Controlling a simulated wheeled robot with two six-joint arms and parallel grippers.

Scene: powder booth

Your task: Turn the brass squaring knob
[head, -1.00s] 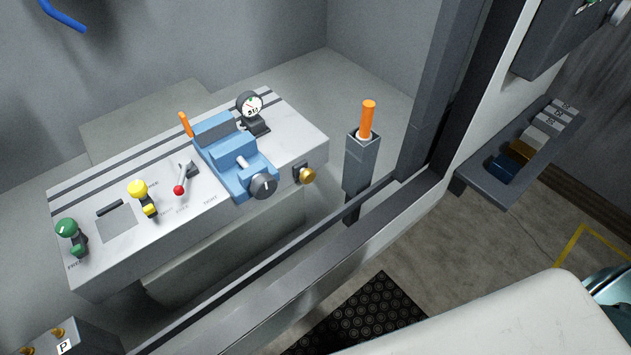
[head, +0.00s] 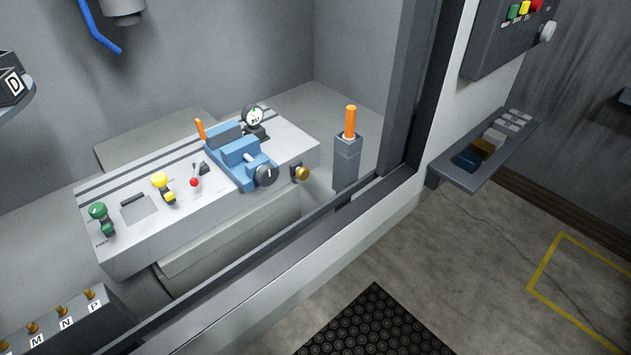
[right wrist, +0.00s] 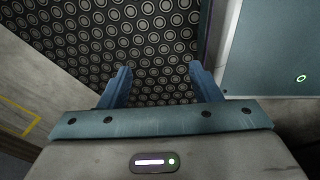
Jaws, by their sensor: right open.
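The brass squaring knob (head: 301,173) sticks out from the front face of the grey bench block (head: 140,243), at its right end. It sits just right of the blue vise (head: 240,160) with its dark round knob (head: 266,175). No gripper is near the brass knob. In the right wrist view my right gripper (right wrist: 160,80) is open and empty, its two blue fingers apart above the black studded mat (right wrist: 150,40). The brass knob does not show in that view. My left gripper is in neither view.
A booth frame sill (head: 300,240) runs diagonally in front of the bench. A grey post with an orange handle (head: 350,122) stands right of the brass knob. A shelf with small blocks (head: 470,180) juts out at right. A lettered box (head: 60,325) is at lower left.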

